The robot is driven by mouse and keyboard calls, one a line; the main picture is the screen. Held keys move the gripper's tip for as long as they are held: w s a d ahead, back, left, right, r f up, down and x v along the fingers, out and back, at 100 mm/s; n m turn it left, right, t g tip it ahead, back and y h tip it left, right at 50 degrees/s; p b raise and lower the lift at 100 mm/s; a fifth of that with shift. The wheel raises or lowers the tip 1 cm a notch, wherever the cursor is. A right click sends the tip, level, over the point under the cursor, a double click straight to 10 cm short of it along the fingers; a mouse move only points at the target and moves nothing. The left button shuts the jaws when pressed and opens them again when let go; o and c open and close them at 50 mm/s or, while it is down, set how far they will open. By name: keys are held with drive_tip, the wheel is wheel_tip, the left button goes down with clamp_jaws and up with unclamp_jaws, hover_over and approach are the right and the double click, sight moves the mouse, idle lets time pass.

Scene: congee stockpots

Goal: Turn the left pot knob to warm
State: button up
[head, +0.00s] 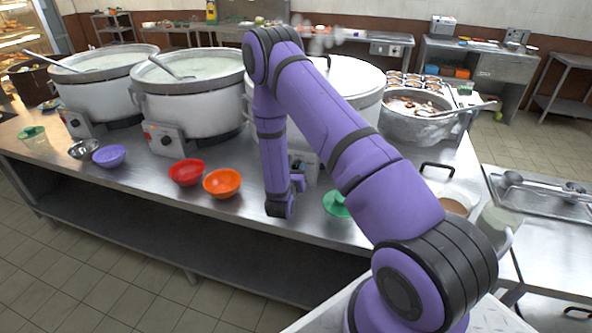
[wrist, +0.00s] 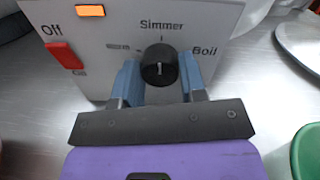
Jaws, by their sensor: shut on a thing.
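In the head view the left pot (head: 98,97) stands open with a ladle in it, its control box (head: 75,123) at its front left. My gripper (head: 299,183) is far from it, at the control box (head: 310,165) of the lidded right pot (head: 358,103). In the wrist view my gripper (wrist: 159,84) is shut on a black knob (wrist: 158,62), one blue finger on each side. The knob's white mark is about upright, in line with the Simmer tick. Boil is on the right; the left label is too blurred to read. A red Off switch (wrist: 66,54) is at left.
A middle pot (head: 190,105) stands open between the two. Red (head: 186,172) and orange (head: 222,183) bowls lie left of my gripper. A green bowl (head: 336,204) is close on its right, also seen in the wrist view (wrist: 307,155).

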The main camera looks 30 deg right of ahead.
drive_tip(key=shift+n, duration=0.3)
drive_tip(key=shift+a+n, duration=0.15)
drive_tip(key=shift+n, duration=0.95)
drive_tip(key=n, duration=1)
drive_tip(key=shift+w+g, duration=0.1)
drive_tip(key=shift+g, duration=0.3)
drive_tip(key=shift+f+n, duration=0.1)
drive_tip(key=shift+n, duration=0.3)
drive_tip(key=o, duration=0.9)
drive_tip(key=v, duration=1)
drive_tip(key=shift+s+a, duration=0.25)
